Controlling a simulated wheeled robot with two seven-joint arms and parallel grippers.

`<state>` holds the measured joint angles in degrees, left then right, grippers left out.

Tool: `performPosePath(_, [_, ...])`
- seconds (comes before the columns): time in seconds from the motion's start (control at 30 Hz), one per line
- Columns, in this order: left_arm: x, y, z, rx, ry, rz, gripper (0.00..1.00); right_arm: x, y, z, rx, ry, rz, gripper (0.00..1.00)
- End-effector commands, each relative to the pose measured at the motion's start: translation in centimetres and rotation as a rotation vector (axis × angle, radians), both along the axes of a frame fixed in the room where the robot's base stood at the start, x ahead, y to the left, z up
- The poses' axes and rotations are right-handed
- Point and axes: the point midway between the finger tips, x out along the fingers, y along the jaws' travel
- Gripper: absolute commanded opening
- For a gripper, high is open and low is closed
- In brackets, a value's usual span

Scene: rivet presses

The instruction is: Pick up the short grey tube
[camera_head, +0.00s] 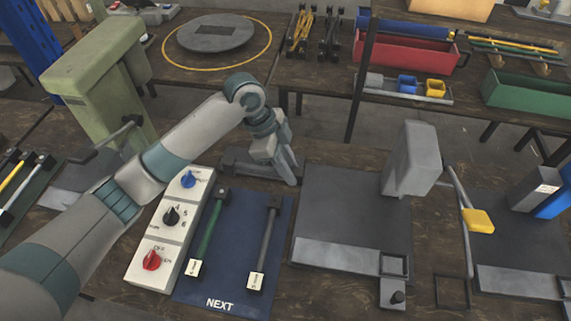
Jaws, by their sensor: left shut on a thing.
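My left gripper (289,176) points down at the back of the bench, just beyond the blue mat. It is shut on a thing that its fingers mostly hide. I take this to be the short grey tube, though I cannot make out its outline. The fingers are at the right end of a low dark grey holder (236,162). A dark grey tube (267,236) with a white tag lies on the blue mat (232,250), its far end close to the fingertips but seemingly apart from them. My right gripper is not in view.
A green tube (209,232) with a tag lies on the mat. A white panel with knobs (156,272) stands left of it. A grey press (412,160) stands right and a green press (100,85) left. A red bin (410,58) is on the back table.

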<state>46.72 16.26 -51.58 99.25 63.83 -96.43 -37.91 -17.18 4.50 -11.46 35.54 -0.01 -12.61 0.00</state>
Motion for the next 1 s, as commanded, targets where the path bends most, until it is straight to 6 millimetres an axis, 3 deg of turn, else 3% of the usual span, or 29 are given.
performPosePath(0.3, [-2.3,-0.6,1.5,0.001,-0.001,-0.001,0.0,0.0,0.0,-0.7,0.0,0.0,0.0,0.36])
performPosePath(1.0, [-1.9,-0.6,1.8,0.0,0.0,0.025,0.0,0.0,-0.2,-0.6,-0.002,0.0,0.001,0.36])
